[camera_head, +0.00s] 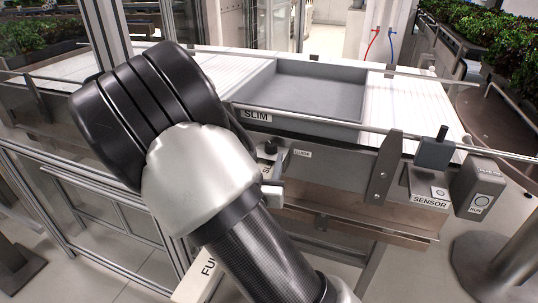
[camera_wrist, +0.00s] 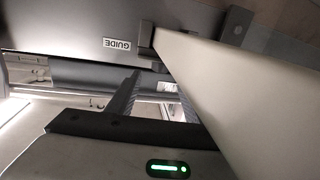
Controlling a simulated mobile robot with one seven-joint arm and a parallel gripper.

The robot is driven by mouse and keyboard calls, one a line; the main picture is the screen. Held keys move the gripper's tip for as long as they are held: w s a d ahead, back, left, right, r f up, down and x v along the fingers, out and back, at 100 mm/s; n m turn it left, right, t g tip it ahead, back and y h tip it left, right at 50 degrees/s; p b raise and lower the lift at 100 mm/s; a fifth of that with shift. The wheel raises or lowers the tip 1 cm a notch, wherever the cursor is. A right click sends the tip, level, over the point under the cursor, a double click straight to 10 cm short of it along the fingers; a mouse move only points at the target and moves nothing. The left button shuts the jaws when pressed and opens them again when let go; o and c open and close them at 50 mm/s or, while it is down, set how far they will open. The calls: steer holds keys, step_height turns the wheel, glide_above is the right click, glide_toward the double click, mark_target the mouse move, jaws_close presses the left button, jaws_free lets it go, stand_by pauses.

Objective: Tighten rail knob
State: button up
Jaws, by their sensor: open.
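A small dark knob-like part (camera_head: 270,147) sits on the conveyor's grey side, left of the GUIDE label (camera_head: 301,153), partly behind my arm. In the wrist view the GUIDE label (camera_wrist: 117,44) appears upside down, with a dark block (camera_wrist: 146,36) beside it; I cannot tell if that block is the rail knob. My gripper (camera_wrist: 157,82) is open, its fingers pointing toward the conveyor side below that label. A pale panel hides part of the right finger. I see nothing between the fingers. My arm mostly hides the gripper in the head view.
A grey tray (camera_head: 310,92) lies on the white conveyor behind the metal guide rail (camera_head: 400,139), near the SLIM label (camera_head: 257,115). A bracket (camera_head: 384,168), a sensor block (camera_head: 435,153) and a RUN button box (camera_head: 477,188) stand at the right. Floor shows below.

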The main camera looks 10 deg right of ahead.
mark_target(275, 147)
steer(key=shift+b+x, duration=0.3)
steer(key=shift+x, duration=2.4)
steer(key=c, duration=1)
steer(key=shift+c, duration=0.2)
steer(key=shift+d+y, duration=0.1)
steer(key=shift+y, duration=0.2)
steer(key=n+y, duration=0.2)
steer(key=y, duration=0.1)
steer(key=d+n+t+y, duration=0.1)
steer(key=n+y, duration=0.1)
steer(key=y, duration=0.1)
steer(key=shift+s+d, duration=0.1)
steer(key=shift+d, duration=0.1)
steer(key=n+y, duration=0.1)
steer(key=y, duration=0.1)
steer(key=n+y, duration=0.2)
steer(key=n+g+y, duration=0.1)
steer(key=y, duration=0.1)
steer(key=shift+d+n, duration=0.3)
steer(key=shift+n+y, duration=0.3)
steer(key=shift+y, duration=0.3)
steer(key=shift+g, duration=0.3)
